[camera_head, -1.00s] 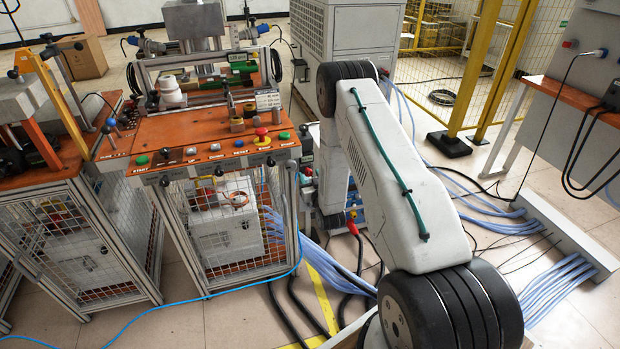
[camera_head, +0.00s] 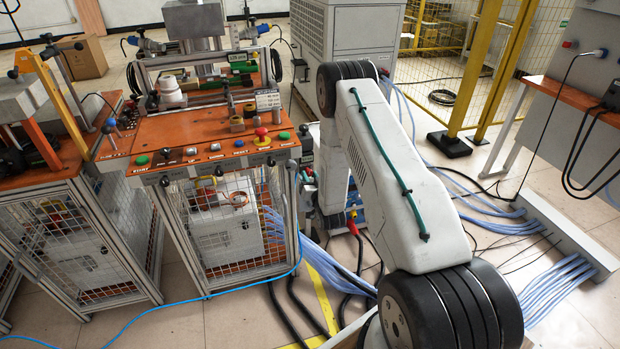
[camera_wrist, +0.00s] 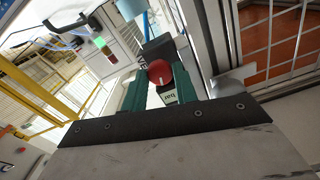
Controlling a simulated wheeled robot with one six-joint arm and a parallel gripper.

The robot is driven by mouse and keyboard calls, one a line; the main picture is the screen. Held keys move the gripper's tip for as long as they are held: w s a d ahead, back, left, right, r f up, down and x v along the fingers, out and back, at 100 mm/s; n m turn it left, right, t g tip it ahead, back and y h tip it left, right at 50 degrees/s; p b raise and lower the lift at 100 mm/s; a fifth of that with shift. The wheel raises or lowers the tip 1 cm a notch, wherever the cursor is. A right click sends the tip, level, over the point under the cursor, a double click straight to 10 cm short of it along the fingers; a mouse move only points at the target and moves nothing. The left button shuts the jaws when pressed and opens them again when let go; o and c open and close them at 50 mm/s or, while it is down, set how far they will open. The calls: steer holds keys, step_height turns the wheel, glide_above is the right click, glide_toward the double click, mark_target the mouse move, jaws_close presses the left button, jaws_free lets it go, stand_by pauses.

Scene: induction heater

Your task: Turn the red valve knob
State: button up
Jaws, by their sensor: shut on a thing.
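The red valve knob (camera_wrist: 160,72) shows in the wrist view as a round red cap with a pale mark on it. My gripper (camera_wrist: 161,82) has its two green fingers on either side of the knob and is shut on it. A dark block and a small pale label with dark lettering sit by the knob. In the head view my arm hides the gripper, and I cannot make out the knob clearly there.
An orange-topped workbench (camera_head: 205,133) with buttons and a red emergency stop (camera_head: 261,132) stands left of my arm. A large grey cabinet (camera_head: 352,35) stands behind it. Blue-grey hoses (camera_head: 565,288) and black cables lie on the floor. A yellow post (camera_head: 500,65) stands at right.

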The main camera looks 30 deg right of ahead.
steer(key=m, duration=0.4)
steer(key=shift+m, duration=0.3)
steer(key=m, duration=0.3)
steer(key=shift+m, duration=0.3)
steer(key=m, duration=0.3)
steer(key=shift+m, duration=2)
steer(key=o, duration=1)
steer(key=shift+c, duration=0.2)
